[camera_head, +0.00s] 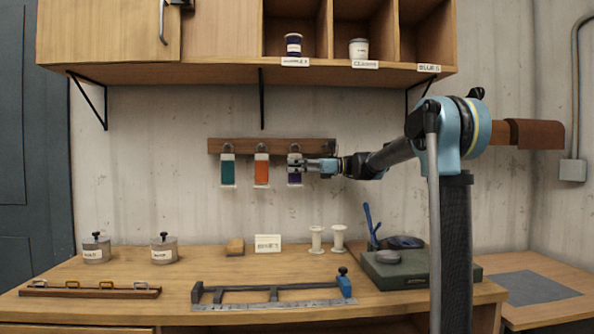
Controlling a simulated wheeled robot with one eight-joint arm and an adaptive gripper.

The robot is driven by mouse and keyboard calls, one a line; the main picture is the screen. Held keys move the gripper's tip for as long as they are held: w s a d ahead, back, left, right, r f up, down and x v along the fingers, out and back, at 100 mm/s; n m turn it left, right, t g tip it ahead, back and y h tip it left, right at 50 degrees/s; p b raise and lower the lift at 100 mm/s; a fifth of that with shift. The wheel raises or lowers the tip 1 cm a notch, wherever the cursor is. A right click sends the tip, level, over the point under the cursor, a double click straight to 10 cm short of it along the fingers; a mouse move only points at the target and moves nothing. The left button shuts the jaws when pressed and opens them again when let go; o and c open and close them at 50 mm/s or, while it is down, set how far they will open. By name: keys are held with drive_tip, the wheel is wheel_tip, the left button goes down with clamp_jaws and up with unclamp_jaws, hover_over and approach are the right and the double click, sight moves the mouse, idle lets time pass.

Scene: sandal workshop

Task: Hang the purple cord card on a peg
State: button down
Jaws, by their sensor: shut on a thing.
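The purple cord card (294,179) is upright at the wall, below the right part of the wooden peg rail (272,146). My gripper (297,165) reaches in from the right and is shut on the upper part of the card. The gripper hides the card's top and most of the peg there, so I cannot tell whether the card rests on the peg. A teal card (228,171) and an orange card (262,171) hang from pegs to the left.
A cabinet (190,73) with open cubbies overhangs the rail. The bench (170,285) below holds two lidded jars (164,249), two white spools (316,240), a metal frame tool (275,294) and a green box (400,272). Bare wall surrounds the cards.

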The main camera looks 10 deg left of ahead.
drive_tip(key=c, duration=1.3)
unclamp_jaws()
drive_tip(key=shift+d, duration=0.1)
